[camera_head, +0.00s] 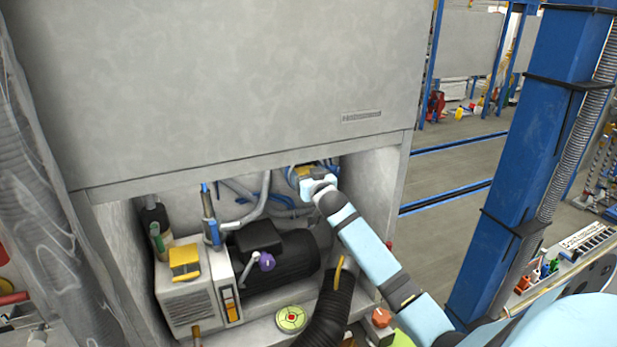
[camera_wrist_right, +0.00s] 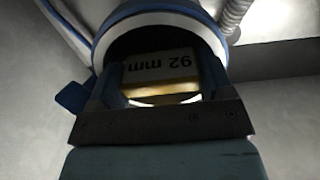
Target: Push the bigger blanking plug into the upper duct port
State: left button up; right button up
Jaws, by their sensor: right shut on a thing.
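The blanking plug (camera_wrist_right: 160,68) is yellow with a grey band marked "92 mm", which appears upside down in the right wrist view. My right gripper (camera_wrist_right: 160,98) is shut on it. The plug is at the dark mouth of a round duct port (camera_wrist_right: 160,17) with a pale and blue rim. How far the plug sits inside the port cannot be told. In the head view my right gripper (camera_head: 306,181) is at the back top of the cabinet opening, with a bit of yellow (camera_head: 304,171) by it. My left gripper is out of view.
A black motor (camera_head: 285,262), a grey box (camera_head: 188,305) with a yellow block (camera_head: 185,262) and a black corrugated hose (camera_head: 330,305) fill the cabinet below my right arm. A grey panel (camera_head: 220,90) hangs over the opening. A blue post (camera_head: 525,150) stands at right.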

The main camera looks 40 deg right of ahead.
jog(key=shift+w, duration=0.2)
jog(key=o, duration=1.3)
jog(key=shift+d, duration=0.1)
jog(key=shift+s+f, duration=0.1)
jog(key=shift+f, duration=0.1)
jog(key=shift+o, duration=0.4)
jog(key=b+v, duration=0.1)
jog(key=v, duration=1.1)
jog(key=shift+s, duration=0.3)
jog(key=shift+s+a+r, duration=0.25)
jog(key=shift+s, duration=0.2)
